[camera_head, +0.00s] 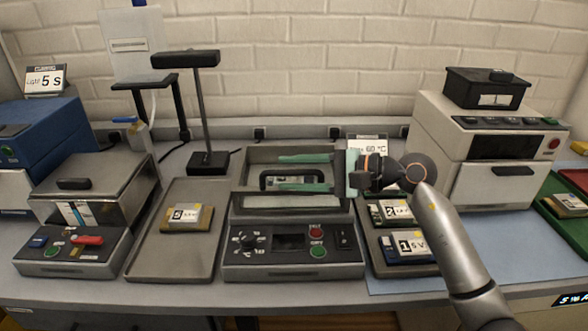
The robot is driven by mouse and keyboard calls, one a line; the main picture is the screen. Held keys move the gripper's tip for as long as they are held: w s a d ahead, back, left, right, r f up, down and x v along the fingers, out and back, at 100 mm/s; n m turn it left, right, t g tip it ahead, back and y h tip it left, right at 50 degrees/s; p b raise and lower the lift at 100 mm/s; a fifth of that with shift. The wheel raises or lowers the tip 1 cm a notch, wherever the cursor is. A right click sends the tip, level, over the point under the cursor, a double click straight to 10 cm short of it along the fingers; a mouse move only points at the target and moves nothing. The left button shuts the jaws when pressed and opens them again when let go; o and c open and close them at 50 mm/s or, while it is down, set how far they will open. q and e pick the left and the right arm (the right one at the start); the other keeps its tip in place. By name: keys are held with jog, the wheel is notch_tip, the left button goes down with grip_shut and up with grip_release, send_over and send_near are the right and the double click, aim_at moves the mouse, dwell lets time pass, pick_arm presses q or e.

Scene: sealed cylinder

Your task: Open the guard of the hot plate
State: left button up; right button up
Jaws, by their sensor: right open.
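The hot plate (293,257) stands in the middle of the bench, with a knob, a dark display and red and green buttons on its front panel. Its guard (290,202) is a grey frame with a clear front part, behind the panel. A black handle (264,179) shows at the guard. My right gripper (282,172) reaches in from the right, with its teal fingers apart, one beyond the handle and one in front of it. I cannot tell whether they touch it. The gripper hides part of the guard. My left gripper is not in view.
A grey tray with a labelled block (187,217) lies left of the hot plate. Another tray with blocks 2 (398,212) and 1 (408,246) lies right, under my arm. A lamp stand (207,160) rises behind left. Boxy devices flank both sides.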

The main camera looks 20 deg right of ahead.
grip_shut()
dwell(0.4)
dwell(1.1)
